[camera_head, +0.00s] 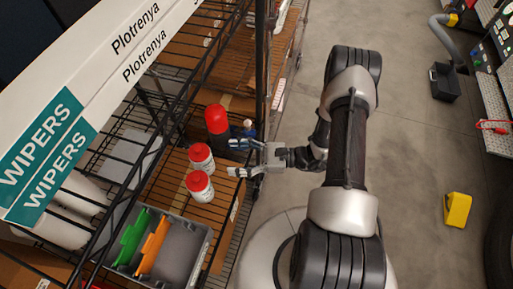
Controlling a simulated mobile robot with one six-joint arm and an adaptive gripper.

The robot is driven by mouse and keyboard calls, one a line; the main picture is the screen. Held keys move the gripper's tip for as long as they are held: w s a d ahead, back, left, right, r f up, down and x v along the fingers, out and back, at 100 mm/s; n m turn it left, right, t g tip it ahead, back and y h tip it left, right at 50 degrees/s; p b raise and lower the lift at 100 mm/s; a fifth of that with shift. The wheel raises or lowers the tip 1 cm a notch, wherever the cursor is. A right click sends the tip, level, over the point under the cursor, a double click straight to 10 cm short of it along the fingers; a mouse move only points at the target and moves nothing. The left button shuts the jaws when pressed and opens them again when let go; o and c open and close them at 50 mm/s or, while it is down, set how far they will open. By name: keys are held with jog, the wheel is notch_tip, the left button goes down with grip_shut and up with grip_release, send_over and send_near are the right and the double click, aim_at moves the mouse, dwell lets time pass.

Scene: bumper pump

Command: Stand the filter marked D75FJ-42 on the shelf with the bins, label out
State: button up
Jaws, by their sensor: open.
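My gripper (238,158) is open. Its two fingers point left at the edge of the wire shelf rack, and nothing shows between them. Two white cylinders with red tops stand on a brown shelf board (219,214): a rear one (201,158) and a front one (199,187), both left of my fingers and apart from them. A larger dark cylinder with a red top (216,121) stands behind them. No marking D75FJ-42 is legible, so I cannot tell which is the named filter. A grey bin (203,251) with green and orange pieces is at lower left.
A sign reading WIPERS and Plotrenya (110,80) and black rack wires cover part of the shelves. A small blue-topped bottle (248,127) is near my upper finger. Grey floor (420,170) is open at right, with a yellow block (457,210) and a black box (444,83).

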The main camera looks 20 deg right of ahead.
jog(key=s+a+r+n+g+h, duration=0.1)
jog(key=s+r+n+g+h, duration=0.35)
jog(key=r+n, duration=0.35)
jog(key=s+a+r+n+g+h, duration=0.2)
jog(key=s+r+n+g+h, duration=0.25)
jog(key=r, duration=0.65)
jog(key=s+d+r+n+t+h, duration=0.7)
jog(key=r+n, duration=0.2)
jog(key=r, duration=0.2)
jog(key=shift+d+h, duration=0.3)
jog(key=shift+d, duration=0.05)
jog(key=shift+r, duration=0.1)
